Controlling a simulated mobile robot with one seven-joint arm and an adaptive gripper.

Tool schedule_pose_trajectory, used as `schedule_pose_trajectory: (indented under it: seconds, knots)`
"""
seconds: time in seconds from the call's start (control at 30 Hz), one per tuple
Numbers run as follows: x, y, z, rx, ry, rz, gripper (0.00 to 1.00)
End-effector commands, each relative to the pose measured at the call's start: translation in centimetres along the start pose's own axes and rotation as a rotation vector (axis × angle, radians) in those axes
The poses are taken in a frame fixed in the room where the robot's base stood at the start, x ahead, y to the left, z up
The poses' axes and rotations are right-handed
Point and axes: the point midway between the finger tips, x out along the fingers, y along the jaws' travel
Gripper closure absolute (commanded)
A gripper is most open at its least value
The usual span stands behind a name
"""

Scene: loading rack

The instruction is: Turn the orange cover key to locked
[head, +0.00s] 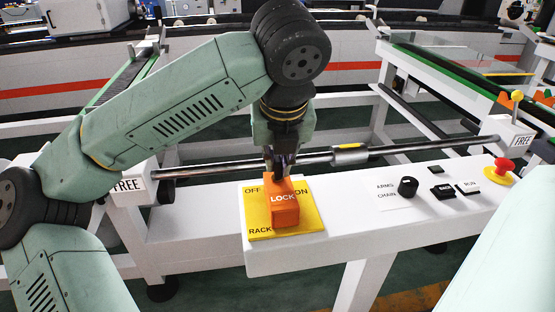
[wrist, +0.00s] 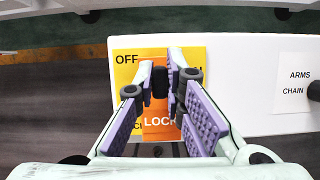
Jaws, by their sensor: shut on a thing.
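The orange cover (head: 284,209), marked LOCK, sits on a yellow plate (head: 256,233) at the left end of the white panel. The plate reads OFF on the left, ON on the right and RACK below. My gripper (head: 280,168) points down at the cover's far end. In the wrist view my gripper (wrist: 160,75) is shut on a small dark key (wrist: 159,84) that stands up from the orange cover (wrist: 155,122). The fingers hide part of the cover and its lettering, and I cannot tell the key's exact angle.
Right of the cover the white panel (head: 350,228) holds a black knob (head: 408,186), black buttons (head: 443,191) and a red stop button (head: 504,166). A grey bar (head: 420,147) runs close behind the panel, with FREE labels at both ends. The panel between cover and knob is clear.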

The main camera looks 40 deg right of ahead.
Motion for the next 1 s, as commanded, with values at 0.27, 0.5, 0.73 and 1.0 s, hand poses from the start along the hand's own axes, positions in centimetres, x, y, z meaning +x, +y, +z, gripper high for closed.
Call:
schedule_pose_trajectory:
  seconds: [0.27, 0.5, 0.73, 1.0]
  knots:
    - [0.34, 0.13, -0.08, 0.147, -0.003, -0.062, 1.00]
    - [0.26, 0.13, -0.04, 0.351, -0.002, -0.147, 1.00]
    - [0.10, 0.09, 0.05, 0.553, -0.002, -0.232, 1.00]
    - [-0.05, 0.06, 0.10, 0.790, -0.001, -0.332, 1.00]
